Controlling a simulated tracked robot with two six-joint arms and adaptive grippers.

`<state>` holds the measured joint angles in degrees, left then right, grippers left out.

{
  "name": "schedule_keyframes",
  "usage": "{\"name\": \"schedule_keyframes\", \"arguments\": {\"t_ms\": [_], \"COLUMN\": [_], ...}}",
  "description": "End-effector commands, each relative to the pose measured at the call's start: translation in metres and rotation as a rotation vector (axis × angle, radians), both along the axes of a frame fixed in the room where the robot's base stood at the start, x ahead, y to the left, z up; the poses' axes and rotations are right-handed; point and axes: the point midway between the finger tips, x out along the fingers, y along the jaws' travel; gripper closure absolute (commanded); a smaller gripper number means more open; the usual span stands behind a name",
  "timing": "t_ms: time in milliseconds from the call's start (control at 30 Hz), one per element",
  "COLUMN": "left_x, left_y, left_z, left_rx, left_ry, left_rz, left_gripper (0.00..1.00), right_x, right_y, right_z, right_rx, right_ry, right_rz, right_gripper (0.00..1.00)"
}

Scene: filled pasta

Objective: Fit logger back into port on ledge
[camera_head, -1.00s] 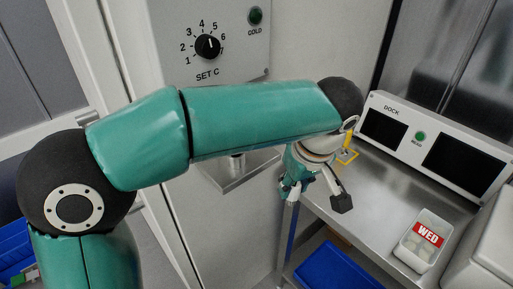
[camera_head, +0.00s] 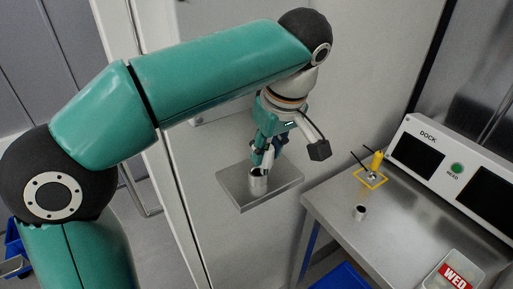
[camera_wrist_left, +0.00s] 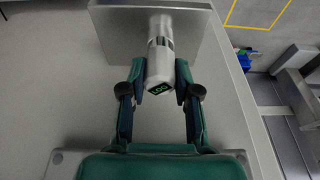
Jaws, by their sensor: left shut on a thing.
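My left gripper (camera_head: 266,158) is shut on the logger, over the steel ledge (camera_head: 230,196) that juts from the white wall. The logger (camera_wrist_left: 159,72) is a grey cylinder with a green-lit LOG display on its near end, and it sits between the fingertips in the left wrist view. The port (camera_head: 258,184) is a short upright metal cup on the ledge, right below the fingertips. In the wrist view the logger lines up with the port against the ledge (camera_wrist_left: 110,35). I cannot tell how far the logger is inside the cup. My right gripper is not in view.
A gap separates ledge and table.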

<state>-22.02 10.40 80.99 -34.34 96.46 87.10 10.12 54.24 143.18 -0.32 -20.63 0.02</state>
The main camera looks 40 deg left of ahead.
Motion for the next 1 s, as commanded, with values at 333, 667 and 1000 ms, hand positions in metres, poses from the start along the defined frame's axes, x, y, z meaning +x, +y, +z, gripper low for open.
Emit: {"name": "schedule_keyframes", "arguments": {"t_ms": [333,667,1000], "left_x": [0.012,0.012,0.012], "left_y": [0.028,0.027,0.027], "left_z": [-0.008,-0.036,-0.035], "left_rx": [0.001,0.001,-0.001], "left_ry": [0.002,-0.001,-0.002], "left_rz": [-0.003,-0.001,-0.001], "left_gripper": [1.0,1.0,0.44], "right_x": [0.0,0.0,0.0], "right_y": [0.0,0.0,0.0], "right_z": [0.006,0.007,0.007], "right_rx": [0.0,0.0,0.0], "right_ry": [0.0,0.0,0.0], "right_rz": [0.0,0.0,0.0], "right_gripper": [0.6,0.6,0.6]}}
